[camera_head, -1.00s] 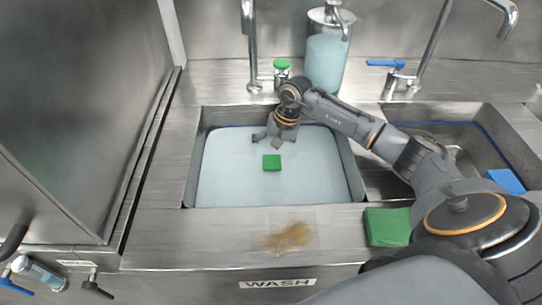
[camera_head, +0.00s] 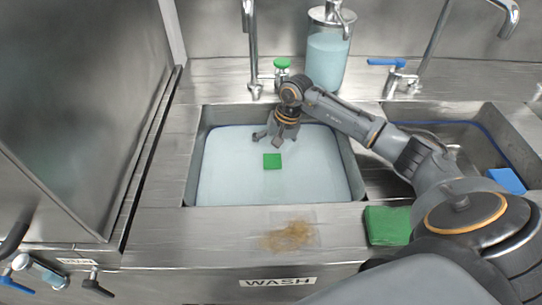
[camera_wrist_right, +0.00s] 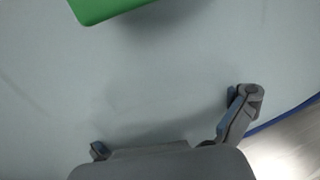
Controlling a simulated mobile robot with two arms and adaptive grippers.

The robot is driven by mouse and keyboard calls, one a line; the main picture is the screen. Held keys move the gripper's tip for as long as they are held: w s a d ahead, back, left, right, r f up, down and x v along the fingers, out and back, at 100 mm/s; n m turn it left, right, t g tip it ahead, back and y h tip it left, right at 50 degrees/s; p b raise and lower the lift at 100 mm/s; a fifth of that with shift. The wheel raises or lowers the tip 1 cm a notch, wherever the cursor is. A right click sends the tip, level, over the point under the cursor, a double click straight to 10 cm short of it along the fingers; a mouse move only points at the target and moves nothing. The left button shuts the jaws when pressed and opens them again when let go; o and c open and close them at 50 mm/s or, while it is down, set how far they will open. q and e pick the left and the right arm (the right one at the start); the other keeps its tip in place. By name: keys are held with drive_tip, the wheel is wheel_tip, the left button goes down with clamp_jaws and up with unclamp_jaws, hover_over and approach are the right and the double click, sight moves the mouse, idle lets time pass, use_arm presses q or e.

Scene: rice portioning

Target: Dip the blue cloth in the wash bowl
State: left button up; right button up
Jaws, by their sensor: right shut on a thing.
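The wash bowl (camera_head: 225,185) is the wide metal sink in the middle of the head view, filled with pale blue water. My right gripper (camera_head: 268,139) is inside it near the back wall, at or close to the water. In the wrist view, the gripper's fingers (camera_wrist_right: 168,130) show at the lower edge over the pale water. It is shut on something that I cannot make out. A flat blue piece (camera_head: 507,180), perhaps the blue cloth, lies at the front right of the right-hand sink, apart from the gripper. My left gripper is not in view.
A small green block (camera_head: 272,161) is in the wash bowl; it also shows in the wrist view (camera_wrist_right: 105,8). A green cloth (camera_head: 388,226) and a brown smear (camera_head: 290,236) are on the front ledge. Taps and a soap dispenser (camera_head: 326,62) stand behind.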

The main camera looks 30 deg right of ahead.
idle(0.5)
drive_tip(key=w+a+p+v, duration=0.1)
drive_tip(key=p+v, duration=0.4)
drive_tip(key=v, duration=0.6)
drive_tip(key=w+a+r+p+v, duration=0.1)
drive_tip(key=a+p+v, duration=0.2)
drive_tip(key=p+v, duration=0.3)
drive_tip(key=v, duration=0.5)
drive_tip(key=shift+w+a+r, duration=0.15)
drive_tip(key=shift+w+a, duration=0.15)
drive_tip(key=shift+w, duration=0.05)
